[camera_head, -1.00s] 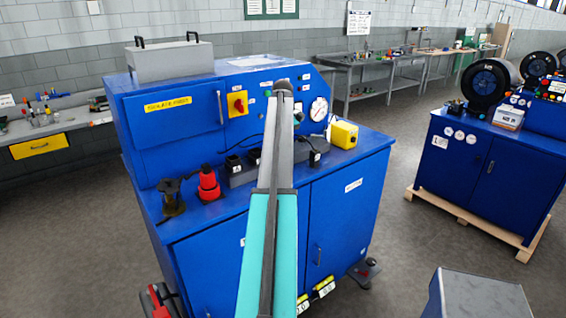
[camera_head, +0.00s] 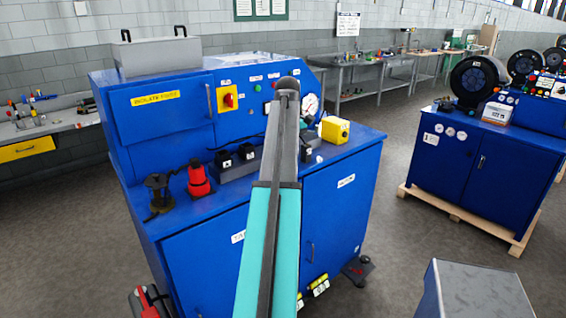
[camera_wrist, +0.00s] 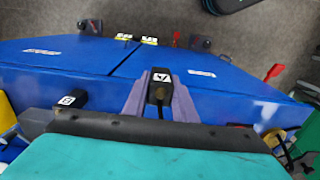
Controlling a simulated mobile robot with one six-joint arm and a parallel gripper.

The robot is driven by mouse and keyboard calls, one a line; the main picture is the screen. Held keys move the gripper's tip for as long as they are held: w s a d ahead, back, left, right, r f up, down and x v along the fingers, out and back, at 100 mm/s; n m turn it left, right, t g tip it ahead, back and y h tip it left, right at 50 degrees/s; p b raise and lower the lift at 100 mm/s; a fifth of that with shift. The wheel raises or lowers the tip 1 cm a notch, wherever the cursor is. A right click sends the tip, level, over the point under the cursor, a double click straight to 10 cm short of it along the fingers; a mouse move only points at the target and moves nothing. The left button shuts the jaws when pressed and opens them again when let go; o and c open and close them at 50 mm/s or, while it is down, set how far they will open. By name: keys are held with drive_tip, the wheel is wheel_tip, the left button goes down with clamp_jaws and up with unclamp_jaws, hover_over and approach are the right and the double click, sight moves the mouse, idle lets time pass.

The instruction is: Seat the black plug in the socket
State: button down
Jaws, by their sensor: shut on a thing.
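In the wrist view my gripper (camera_wrist: 160,99) has its two grey fingers closed around the black plug (camera_wrist: 159,91). The plug has a white marked label and a dark cable running back towards the wrist. Another black labelled piece (camera_wrist: 72,99) lies left of the fingers, apart from them. In the head view my arm hides the gripper and held plug. A dark block (camera_head: 234,170) with black labelled housings stands on the blue bench left of my arm; it may hold the socket, but no opening is clear. A small black labelled piece (camera_head: 309,157) shows right of the arm.
On the bench (camera_head: 203,214) stand a red cone-shaped piece (camera_head: 198,180) and a dark stand (camera_head: 158,193) at left, and a yellow box (camera_head: 335,130) at right. An upright panel with a red-and-yellow switch (camera_head: 228,99) rises behind. The bench front strip is clear.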

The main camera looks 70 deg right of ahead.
drive_tip(key=shift+s+a+r, duration=0.1)
drive_tip(key=shift+s+a, duration=0.55)
drive_tip(key=shift+a, duration=0.2)
idle(0.4)
